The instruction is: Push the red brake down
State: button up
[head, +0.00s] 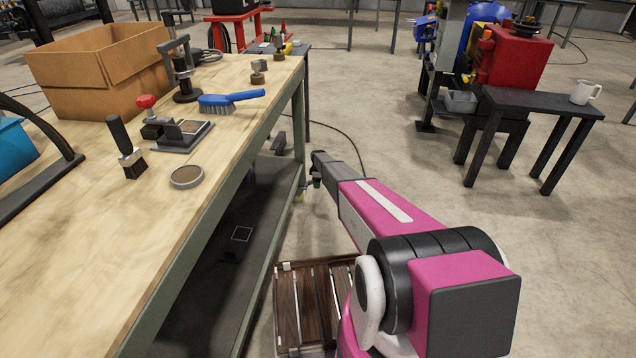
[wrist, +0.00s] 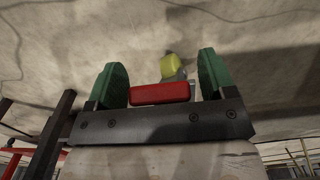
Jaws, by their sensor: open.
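A red bar (wrist: 160,93), which looks like the brake, lies across the space between my fingers in the wrist view. A small yellow block (wrist: 172,64) with a grey part shows just beyond it. My gripper (wrist: 161,62) is open, with one green finger on each side of the red bar. I cannot tell whether the gripper touches the bar. In the head view my arm reaches down beside the workbench leg. A small yellow-green part (head: 299,196) shows there near the floor, while the red bar and my fingertips cannot be made out.
The wooden-topped workbench (head: 75,235) fills the left, with a dark lower shelf (head: 258,210). A slatted wooden crate (head: 318,300) sits beside my arm. A dark cable (head: 345,137) lies on the floor beyond. Open floor lies to the right, before a black table (head: 540,103).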

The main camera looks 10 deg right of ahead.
jog(key=shift+c, duration=0.3)
jog(key=c, duration=1.2)
jog(key=shift+s+d+f+t+y, duration=0.15)
jog(key=shift+f+t+y, duration=0.2)
jog(key=shift+f+y, duration=0.5)
jog(key=shift+w+d+f+t+y, duration=0.1)
jog(key=shift+f+t+y, duration=0.35)
jog(key=shift+y, duration=0.85)
jog(key=shift+s+d+f+t+y, duration=0.15)
jog(key=shift+f+t+y, duration=0.15)
jog(key=shift+f+y, duration=0.6)
jog(key=shift+w+r+y, duration=0.1)
jog(key=shift+r+y, duration=0.05)
jog(key=shift+y, duration=0.1)
jog(key=o, duration=1.3)
jog(key=shift+c, duration=0.2)
